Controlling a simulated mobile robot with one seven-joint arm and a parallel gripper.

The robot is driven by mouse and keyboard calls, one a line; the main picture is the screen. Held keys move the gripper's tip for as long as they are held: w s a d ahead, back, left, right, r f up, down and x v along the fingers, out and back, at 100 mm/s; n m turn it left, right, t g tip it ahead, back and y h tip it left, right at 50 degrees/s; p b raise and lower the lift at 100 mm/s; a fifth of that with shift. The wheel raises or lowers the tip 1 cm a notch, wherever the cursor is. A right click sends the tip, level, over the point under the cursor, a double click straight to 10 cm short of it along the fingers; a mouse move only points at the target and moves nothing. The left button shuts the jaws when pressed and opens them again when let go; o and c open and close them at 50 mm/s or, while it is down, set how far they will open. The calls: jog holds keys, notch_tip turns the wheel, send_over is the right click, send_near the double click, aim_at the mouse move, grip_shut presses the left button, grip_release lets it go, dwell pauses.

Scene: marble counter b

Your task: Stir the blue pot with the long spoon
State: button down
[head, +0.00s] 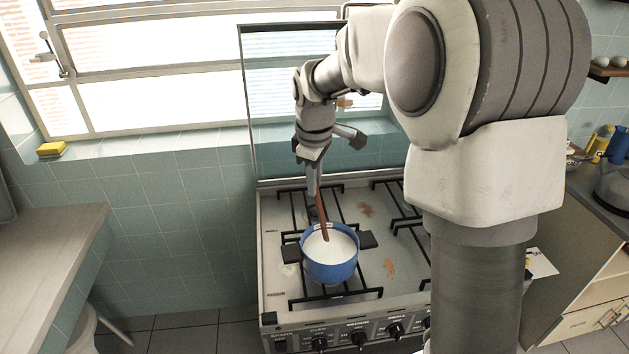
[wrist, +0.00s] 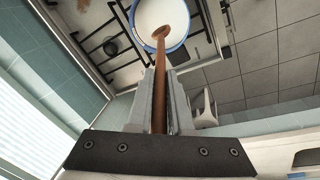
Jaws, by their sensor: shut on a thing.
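The blue pot (head: 330,264) stands on the front left of the stove and holds a white content. In the wrist view the pot's blue rim (wrist: 184,41) and white content show at the top. My gripper (head: 316,190) is above the pot and shut on the brown long spoon (head: 322,216). In the wrist view the spoon (wrist: 160,75) runs from between the fingers (wrist: 160,85) up to the pot. The spoon points down into the pot, with its lower end at the white content. How deep it reaches, I cannot tell.
The stove (head: 275,230) has black grates and front knobs (head: 359,337). A glass panel (head: 280,110) stands upright behind it. A counter (head: 45,255) is at the left, and a yellow sponge (head: 51,149) lies on the window sill.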

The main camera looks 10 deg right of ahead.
jog(key=shift+r+p, duration=1.9)
jog(key=shift+r, duration=0.6)
jog(key=shift+f, duration=0.1)
